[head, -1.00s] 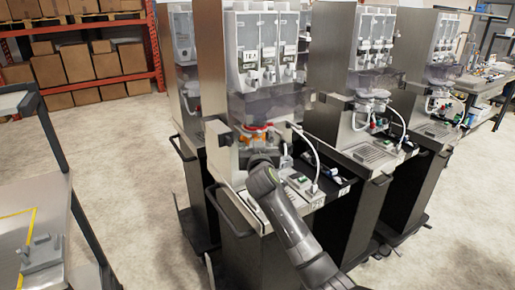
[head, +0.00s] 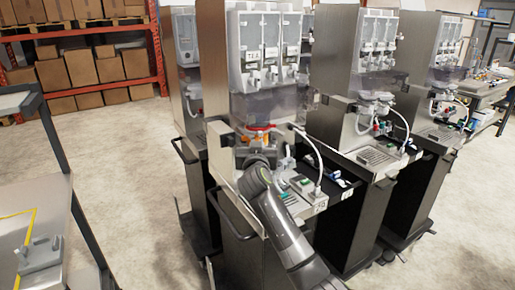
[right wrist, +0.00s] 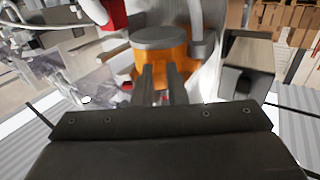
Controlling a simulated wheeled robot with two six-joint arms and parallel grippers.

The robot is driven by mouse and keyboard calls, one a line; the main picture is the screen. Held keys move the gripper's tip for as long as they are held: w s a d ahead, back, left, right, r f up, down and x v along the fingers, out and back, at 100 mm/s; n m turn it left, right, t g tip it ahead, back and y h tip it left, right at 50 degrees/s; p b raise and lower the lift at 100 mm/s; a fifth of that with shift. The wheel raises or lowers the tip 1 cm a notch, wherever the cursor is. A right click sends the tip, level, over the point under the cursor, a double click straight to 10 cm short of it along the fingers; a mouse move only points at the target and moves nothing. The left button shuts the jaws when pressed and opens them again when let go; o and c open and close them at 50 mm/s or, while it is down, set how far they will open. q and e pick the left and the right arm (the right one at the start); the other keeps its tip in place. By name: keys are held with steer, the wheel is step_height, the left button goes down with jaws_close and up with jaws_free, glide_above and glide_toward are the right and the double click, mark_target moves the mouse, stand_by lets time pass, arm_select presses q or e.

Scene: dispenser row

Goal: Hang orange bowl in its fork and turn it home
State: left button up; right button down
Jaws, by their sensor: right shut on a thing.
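The orange bowl (right wrist: 181,69), with a grey round end, fills the middle of the right wrist view. In the head view its orange side (head: 268,141) shows at the front dispenser, just under the clear hopper. My right gripper (right wrist: 160,72) is shut on the bowl, and its two dark fingers lie against the orange wall. In the head view my right arm's wrist covers part of the bowl. The fork is hidden or too small to make out, so I cannot tell whether the bowl sits in it. My left gripper is not in view.
The front dispenser (head: 264,55) stands in a row with others to its right and behind. A white hose (head: 314,155) curves down close to the right of my gripper. A metal cart (head: 40,215) stands at the left, with open floor between.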

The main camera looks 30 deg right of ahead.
steer(key=c, duration=1.4)
jaws_free()
steer(key=shift+o, duration=0.2)
steer(key=p+v, duration=0.2)
steer(key=v, duration=0.6)
